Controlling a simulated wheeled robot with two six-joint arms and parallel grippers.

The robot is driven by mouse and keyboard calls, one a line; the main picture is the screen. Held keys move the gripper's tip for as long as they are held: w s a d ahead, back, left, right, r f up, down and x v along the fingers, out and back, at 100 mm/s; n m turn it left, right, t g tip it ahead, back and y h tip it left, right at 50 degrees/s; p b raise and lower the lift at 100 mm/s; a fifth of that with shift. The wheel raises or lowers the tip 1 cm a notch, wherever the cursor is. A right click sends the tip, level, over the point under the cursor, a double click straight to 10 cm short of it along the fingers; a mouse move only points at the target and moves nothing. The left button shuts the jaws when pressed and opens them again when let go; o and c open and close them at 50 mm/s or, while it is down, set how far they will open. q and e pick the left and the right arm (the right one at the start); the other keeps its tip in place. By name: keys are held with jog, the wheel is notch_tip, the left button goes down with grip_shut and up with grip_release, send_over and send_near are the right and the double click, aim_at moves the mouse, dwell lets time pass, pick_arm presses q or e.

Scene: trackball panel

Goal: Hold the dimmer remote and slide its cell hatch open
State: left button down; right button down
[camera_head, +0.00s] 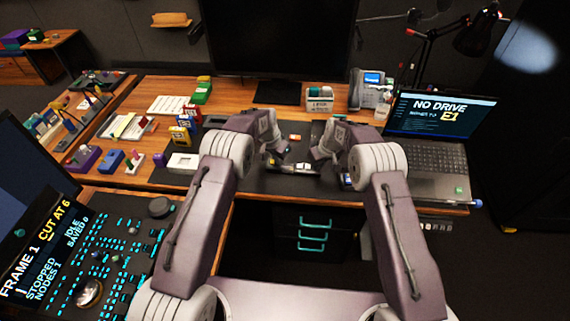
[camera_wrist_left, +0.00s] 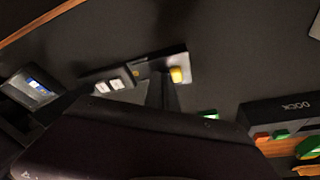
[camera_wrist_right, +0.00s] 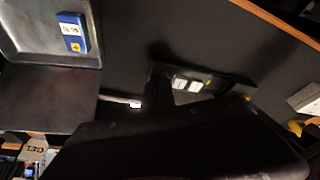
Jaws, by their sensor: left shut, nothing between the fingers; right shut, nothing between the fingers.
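The dimmer remote is a dark slim bar with two white buttons. It lies on the dark mat between my grippers in the head view (camera_head: 288,168). In the left wrist view the remote (camera_wrist_left: 123,81) has a grey end with a yellow knob beyond my fingers; in the right wrist view (camera_wrist_right: 195,84) it is partly hidden behind my finger. My left gripper (camera_head: 273,158) is shut and empty near the remote's left part. My right gripper (camera_head: 316,158) is shut and empty near its right part. I cannot make out the cell hatch, or whether a finger touches the remote.
A grey tray (camera_wrist_right: 30,28) holds a blue box (camera_wrist_right: 75,33) to the right of the remote in the head view. A laptop (camera_head: 440,140) stands at right.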

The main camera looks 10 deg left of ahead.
pick_arm(q)
jog(key=shift+s+a+f, duration=0.45)
jog(key=shift+f, duration=0.2)
pick_arm(e)
jog(key=shift+f, duration=0.1)
pick_arm(q)
jog(key=shift+a, duration=0.3)
jog(key=shift+r, duration=0.1)
jog(key=shift+w+d+r, duration=0.15)
jog(key=shift+w+r, duration=0.1)
jog(key=shift+r, duration=0.4)
pick_arm(e)
jog(key=shift+w+f, duration=0.2)
pick_arm(q)
jog(key=shift+w+d+r, duration=0.1)
jog(key=shift+d+r, duration=0.05)
jog(key=shift+r, duration=1.05)
jog(key=shift+w+d+r, duration=0.1)
jog(key=shift+r, duration=1.05)
pick_arm(e)
jog(key=shift+s+f, duration=0.1)
jog(key=shift+s, duration=0.05)
pick_arm(q)
jog(key=shift+r, duration=0.1)
